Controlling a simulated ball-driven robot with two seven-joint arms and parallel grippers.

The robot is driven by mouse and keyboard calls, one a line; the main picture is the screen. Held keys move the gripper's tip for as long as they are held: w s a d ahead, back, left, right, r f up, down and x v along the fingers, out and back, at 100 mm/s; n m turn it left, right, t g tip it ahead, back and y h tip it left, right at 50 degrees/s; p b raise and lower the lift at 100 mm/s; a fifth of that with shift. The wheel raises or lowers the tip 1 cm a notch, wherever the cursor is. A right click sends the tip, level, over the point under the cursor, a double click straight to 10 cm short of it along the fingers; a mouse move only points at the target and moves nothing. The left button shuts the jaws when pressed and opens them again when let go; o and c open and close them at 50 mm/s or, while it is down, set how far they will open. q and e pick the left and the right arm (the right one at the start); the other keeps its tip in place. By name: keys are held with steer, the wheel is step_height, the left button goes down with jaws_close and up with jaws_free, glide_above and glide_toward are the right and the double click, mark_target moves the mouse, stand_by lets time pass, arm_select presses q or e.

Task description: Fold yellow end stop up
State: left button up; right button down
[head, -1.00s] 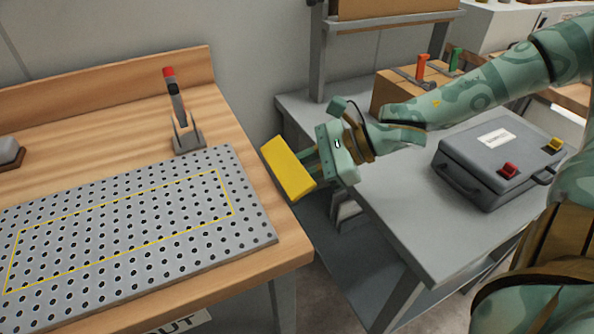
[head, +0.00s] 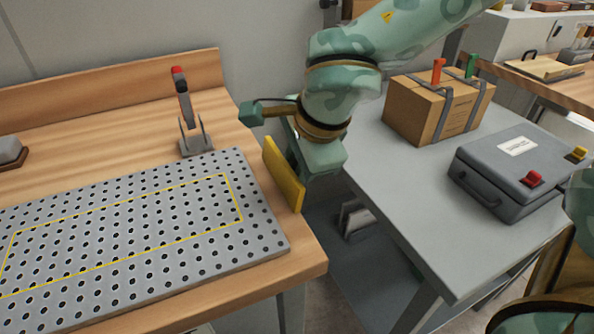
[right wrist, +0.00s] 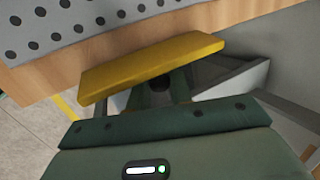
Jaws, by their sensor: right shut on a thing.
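The yellow end stop (head: 284,174) is a flat plate at the right end of the wooden bench, beside the perforated grey plate (head: 263,225). In the head view it stands steeply, close to upright, and shows narrow. My right gripper (head: 297,157) is on its outer side, shut on it; the fingertips are mostly hidden behind the plate and my wrist. In the right wrist view the end stop (right wrist: 150,66) lies across the fingers (right wrist: 165,92), with the bench edge just beyond. My left gripper is not in view.
A red-tipped toggle clamp (head: 190,125) stands behind the perforated plate. Across a gap at right is a grey table (head: 400,185) with a strapped cardboard box (head: 430,112) and a grey case (head: 515,165).

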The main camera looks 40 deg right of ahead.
steer(key=shift+a+f+h+b, duration=0.1)
steer(key=shift+a+h+b, duration=0.2)
steer(key=shift+h+b, duration=0.4)
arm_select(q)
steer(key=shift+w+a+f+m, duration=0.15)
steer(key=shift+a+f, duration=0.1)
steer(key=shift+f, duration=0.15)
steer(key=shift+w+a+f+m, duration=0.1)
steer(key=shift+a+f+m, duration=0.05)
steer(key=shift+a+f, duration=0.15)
arm_select(e)
steer(key=shift+n, duration=0.3)
arm_select(q)
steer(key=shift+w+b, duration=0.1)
steer(key=shift+b, duration=0.2)
arm_select(e)
steer(key=shift+a+r+g+h, duration=0.1)
steer(key=shift+r+g+h, duration=0.1)
steer(key=shift+g+h, duration=0.1)
steer(key=c, duration=1.6)
jaws_free()
steer(key=shift+w, duration=0.1)
